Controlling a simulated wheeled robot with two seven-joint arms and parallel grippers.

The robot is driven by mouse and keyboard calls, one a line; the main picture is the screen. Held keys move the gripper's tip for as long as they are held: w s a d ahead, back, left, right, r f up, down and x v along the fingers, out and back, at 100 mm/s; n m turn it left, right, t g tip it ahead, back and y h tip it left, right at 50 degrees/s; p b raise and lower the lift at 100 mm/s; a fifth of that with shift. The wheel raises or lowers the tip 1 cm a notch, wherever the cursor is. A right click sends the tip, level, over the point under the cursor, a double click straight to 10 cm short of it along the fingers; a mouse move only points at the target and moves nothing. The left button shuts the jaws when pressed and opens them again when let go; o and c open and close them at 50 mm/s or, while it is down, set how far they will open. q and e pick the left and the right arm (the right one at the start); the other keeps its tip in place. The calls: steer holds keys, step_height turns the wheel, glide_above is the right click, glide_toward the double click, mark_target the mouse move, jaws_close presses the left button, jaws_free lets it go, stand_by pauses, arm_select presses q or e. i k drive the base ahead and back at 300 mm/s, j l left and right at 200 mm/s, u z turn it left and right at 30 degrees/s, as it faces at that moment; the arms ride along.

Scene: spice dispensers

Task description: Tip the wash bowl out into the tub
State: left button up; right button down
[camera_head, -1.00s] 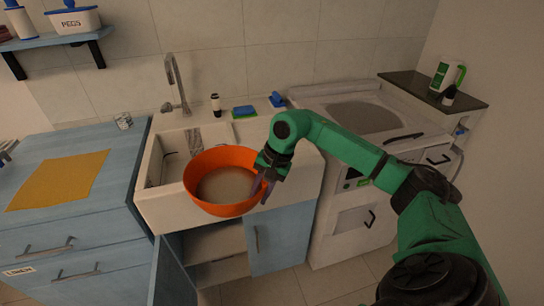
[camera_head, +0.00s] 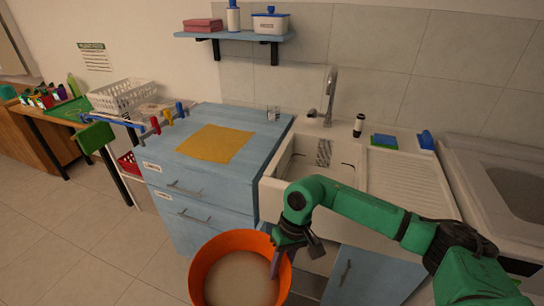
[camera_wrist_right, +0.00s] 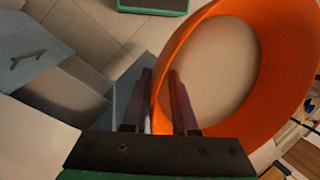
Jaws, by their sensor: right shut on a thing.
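The wash bowl (camera_head: 208,262) is orange and round, at the bottom of the head view, with a flat grey-beige surface inside; I cannot tell whether that is water. My right gripper (camera_head: 276,264) is shut on its right rim. In the right wrist view the bowl (camera_wrist_right: 285,75) fills the right side, with its rim between the jaws (camera_wrist_right: 166,95). It is held in front of the blue units. No tub is clearly identifiable; a white machine with an open grey basin (camera_head: 482,190) stands at the far right. My left gripper is not in view.
The white sink (camera_head: 400,187) with a tap (camera_head: 329,95) is behind my right arm. A blue drawer cabinet (camera_head: 185,190) carrying a yellow cloth (camera_head: 215,143) is left of it. Further left are a rack of pegs and a white basket (camera_head: 122,95). The floor at left is clear.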

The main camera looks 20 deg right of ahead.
mark_target(408, 178)
steer(key=k+l+u, duration=0.1)
steer(key=l+u, duration=0.15)
steer(key=l, duration=0.15)
steer(key=k+l+u, duration=0.25)
steer(key=l, duration=0.15)
steer(key=k+l+u, duration=0.1)
steer(key=l+u, duration=0.15)
steer(key=l, duration=0.15)
steer(key=k+l+u, duration=0.2)
steer(key=l, duration=0.15)
